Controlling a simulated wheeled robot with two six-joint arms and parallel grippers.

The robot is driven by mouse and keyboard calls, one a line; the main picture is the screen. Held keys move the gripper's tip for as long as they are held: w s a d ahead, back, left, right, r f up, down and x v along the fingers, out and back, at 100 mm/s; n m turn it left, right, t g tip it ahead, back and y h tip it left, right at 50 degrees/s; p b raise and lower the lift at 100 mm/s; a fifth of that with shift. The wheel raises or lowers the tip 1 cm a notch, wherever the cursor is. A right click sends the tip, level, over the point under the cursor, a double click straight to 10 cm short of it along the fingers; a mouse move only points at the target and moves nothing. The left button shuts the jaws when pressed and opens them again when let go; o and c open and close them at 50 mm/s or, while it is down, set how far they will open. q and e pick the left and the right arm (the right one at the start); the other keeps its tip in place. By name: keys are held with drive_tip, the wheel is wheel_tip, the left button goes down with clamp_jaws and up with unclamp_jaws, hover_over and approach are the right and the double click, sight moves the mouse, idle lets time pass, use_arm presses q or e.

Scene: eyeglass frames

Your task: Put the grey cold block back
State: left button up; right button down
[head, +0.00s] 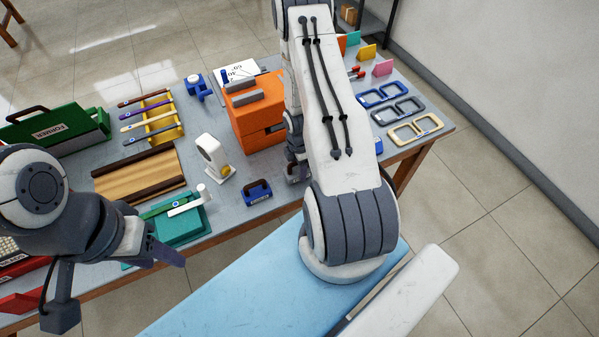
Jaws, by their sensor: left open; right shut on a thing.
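My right gripper (294,153) is at the table's front edge, mostly hidden behind my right arm. It is shut on a small greyish thing, apparently the grey cold block (297,173), of which only a sliver shows. A dark blue block with a black handle and a pale label (258,196) stands on the table just left of it. My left gripper (152,248) is open and empty, low at the left near the table's front edge.
An orange box machine (252,105) stands behind the blue block. A white stand (213,160) and a teal tray (182,228) are to the left. Spectacle frames (415,128) lie at the right. A green toolbox (55,128) is far left.

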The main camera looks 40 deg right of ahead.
use_arm(q)
drive_tip(key=shift+f+b, duration=0.35)
drive_tip(key=shift+f, duration=0.55)
use_arm(e)
drive_tip(key=shift+f, duration=0.95)
drive_tip(key=shift+f, duration=0.2)
drive_tip(key=shift+c, duration=0.6)
unclamp_jaws()
use_arm(q)
drive_tip(key=shift+f, duration=0.1)
